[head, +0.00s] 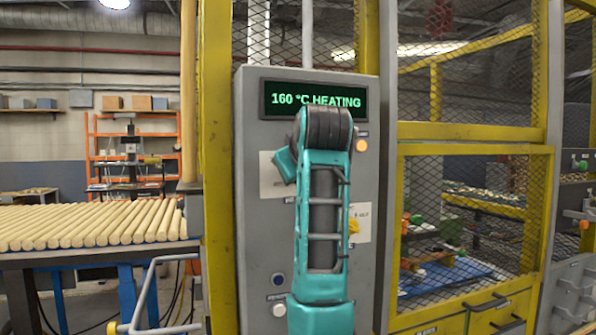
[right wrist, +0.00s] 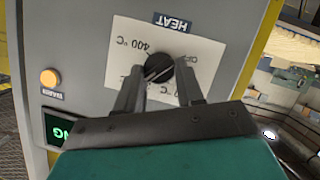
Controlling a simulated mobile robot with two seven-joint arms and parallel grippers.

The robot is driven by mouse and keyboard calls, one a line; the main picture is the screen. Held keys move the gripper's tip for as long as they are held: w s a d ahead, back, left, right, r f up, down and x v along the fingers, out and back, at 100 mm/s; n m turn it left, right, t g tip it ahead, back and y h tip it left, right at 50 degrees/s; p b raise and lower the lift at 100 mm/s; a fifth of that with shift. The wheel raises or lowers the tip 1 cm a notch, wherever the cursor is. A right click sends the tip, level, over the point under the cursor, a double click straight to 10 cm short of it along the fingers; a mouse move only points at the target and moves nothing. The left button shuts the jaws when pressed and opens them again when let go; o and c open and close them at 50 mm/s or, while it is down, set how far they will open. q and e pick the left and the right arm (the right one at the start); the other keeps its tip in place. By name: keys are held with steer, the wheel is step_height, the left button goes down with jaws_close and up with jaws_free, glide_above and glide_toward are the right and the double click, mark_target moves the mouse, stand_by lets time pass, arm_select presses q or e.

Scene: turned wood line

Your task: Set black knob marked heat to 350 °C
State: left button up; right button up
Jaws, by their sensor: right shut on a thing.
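The black knob (right wrist: 157,66) sits on a white card (right wrist: 122,40) beneath a blue HEAT label (right wrist: 172,24), all upside down in the right wrist view. "400 °C" is readable on the card; other marks are partly covered. My right gripper (right wrist: 164,78) is shut on the knob, one finger on each side. A pale line shows on the knob, but its exact setting is unclear. In the head view my right arm hides the knob and gripper. The display (head: 315,100) reads "160 °C HEATING". My left gripper is not in view.
The grey control panel (head: 255,230) also carries an amber light (head: 361,146), a yellow knob (head: 354,226), a dark blue button (head: 278,280) and a white button (head: 279,310). Yellow mesh guarding (head: 470,150) stands on the right. Wooden rods (head: 100,222) lie on the left.

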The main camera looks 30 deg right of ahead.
steer(key=shift+f, duration=0.1)
steer(key=o, duration=1)
steer(key=shift+o, duration=0.2)
steer(key=v, duration=1.3)
